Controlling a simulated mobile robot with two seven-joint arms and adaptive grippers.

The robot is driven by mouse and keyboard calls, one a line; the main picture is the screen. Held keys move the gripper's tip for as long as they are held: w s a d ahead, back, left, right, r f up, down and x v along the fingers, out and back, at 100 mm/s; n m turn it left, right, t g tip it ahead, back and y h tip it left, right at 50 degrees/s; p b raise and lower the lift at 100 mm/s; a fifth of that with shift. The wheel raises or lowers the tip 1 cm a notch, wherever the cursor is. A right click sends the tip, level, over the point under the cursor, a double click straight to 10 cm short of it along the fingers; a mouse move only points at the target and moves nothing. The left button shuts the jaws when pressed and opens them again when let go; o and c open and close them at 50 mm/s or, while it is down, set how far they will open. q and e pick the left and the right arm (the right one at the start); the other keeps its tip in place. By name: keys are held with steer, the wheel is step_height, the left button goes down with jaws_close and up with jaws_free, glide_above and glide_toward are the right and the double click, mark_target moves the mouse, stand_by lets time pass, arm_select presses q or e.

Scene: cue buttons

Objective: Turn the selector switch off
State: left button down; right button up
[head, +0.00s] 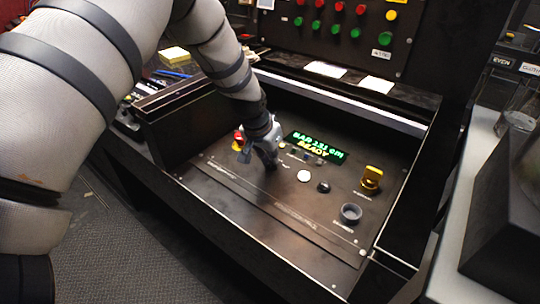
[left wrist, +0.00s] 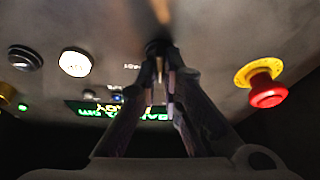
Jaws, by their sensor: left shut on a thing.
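The selector switch shows in the left wrist view as a small dark knob (left wrist: 156,46) at the tips of my left gripper (left wrist: 163,68). The fingers are close together on it, and they cover most of its handle, so its setting is hard to read. In the head view my left gripper (head: 268,160) points down onto the dark sloped panel (head: 250,205), between the red-and-yellow emergency stop (head: 239,140) and the white button (head: 304,176). The knob is hidden behind the gripper there. My right gripper is not in view.
A lit green and yellow display (head: 315,147) sits behind the gripper. The emergency stop (left wrist: 266,90) stands close beside the fingers. Raised walls edge the panel.

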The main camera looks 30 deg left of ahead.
arm_select(q)
steer(key=shift+n+y, duration=0.3)
steer(key=shift+n, duration=0.5)
steer(key=shift+d+n+y, duration=0.1)
steer(key=shift+n+y, duration=0.2)
steer(key=shift+n, duration=0.6)
steer(key=shift+f+n+g+y, duration=0.15)
steer(key=shift+n+g+y, duration=0.25)
steer(key=shift+n, duration=0.7)
steer(key=shift+n+y, duration=0.3)
steer(key=shift+n, duration=0.7)
steer(key=shift+d+g, duration=0.1)
steer(key=shift+g, duration=0.2)
steer(key=c, duration=1.7)
jaws_free()
